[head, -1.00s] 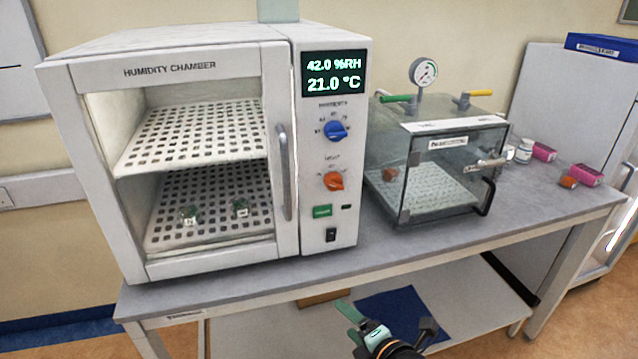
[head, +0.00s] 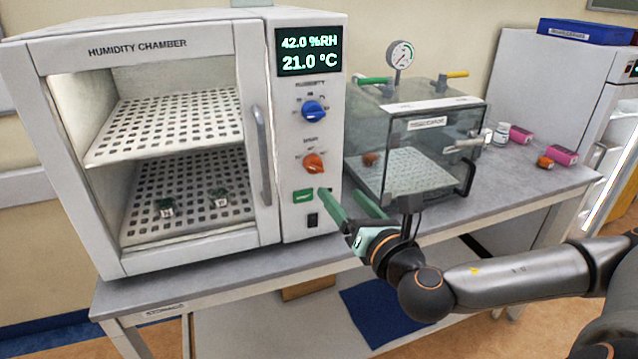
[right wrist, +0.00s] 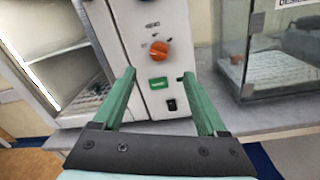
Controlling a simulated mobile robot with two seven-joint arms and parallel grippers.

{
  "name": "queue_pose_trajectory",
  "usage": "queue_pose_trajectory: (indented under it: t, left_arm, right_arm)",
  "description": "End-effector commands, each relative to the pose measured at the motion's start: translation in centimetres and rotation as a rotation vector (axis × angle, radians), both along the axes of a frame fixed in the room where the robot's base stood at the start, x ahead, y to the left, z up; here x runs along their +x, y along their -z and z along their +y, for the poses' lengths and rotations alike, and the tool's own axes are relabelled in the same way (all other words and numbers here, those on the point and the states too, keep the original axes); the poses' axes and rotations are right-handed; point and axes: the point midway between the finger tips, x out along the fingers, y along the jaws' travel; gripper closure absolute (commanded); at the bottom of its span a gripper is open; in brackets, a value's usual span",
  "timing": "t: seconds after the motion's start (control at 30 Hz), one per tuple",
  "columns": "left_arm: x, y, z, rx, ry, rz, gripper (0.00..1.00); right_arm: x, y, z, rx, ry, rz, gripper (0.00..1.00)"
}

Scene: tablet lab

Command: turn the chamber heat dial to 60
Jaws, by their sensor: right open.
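The humidity chamber (head: 258,225) stands on the bench with its door shut. Its orange heat dial (head: 314,163) is on the right-hand panel, below the blue humidity dial (head: 314,111). The display (head: 309,52) reads 42.0 %RH and 21.0 °C. My right gripper (head: 338,200) is open and empty, in front of the panel and lower than the heat dial. In the right wrist view the heat dial (right wrist: 158,51) shows ahead, beyond the open green fingers (right wrist: 158,80), apart from them. My left gripper is not in view.
A clear glass cabinet (head: 425,150) with a gauge (head: 401,55) stands close to the right of the chamber. A green button (head: 303,196) and a black switch (head: 313,220) sit below the dial. Pink boxes (head: 562,155) and a bottle (head: 501,134) stand farther right.

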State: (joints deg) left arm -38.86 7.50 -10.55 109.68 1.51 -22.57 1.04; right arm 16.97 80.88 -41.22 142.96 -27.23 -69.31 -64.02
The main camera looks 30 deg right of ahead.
Motion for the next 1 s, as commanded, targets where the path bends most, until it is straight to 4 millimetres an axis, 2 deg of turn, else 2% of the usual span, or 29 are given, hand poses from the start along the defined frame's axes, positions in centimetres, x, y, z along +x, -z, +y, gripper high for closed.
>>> queue_pose_trajectory:
  t: [0.03,0.2,0.33,0.4,0.7,1.0]
  left_arm:
    - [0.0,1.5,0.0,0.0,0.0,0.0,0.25]
    - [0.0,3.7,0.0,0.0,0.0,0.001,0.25]
    - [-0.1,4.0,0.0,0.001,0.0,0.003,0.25]
    - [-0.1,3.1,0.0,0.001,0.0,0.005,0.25]
    - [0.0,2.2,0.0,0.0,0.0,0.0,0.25]
    - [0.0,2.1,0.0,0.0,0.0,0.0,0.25]
  right_arm:
    - [0.2,0.6,0.0,0.001,-0.002,-0.005,0.25]
    - [0.7,0.5,0.0,0.001,-0.008,-0.007,0.25]
    - [3.6,0.0,-0.5,0.009,-0.005,-0.008,0.25]
    - [4.9,-0.4,-0.7,0.008,-0.005,-0.003,0.25]
    - [9.3,-0.2,-1.5,0.004,-0.005,-0.001,0.25]
    - [10.5,-0.1,-1.7,0.003,-0.007,-0.001,0.25]
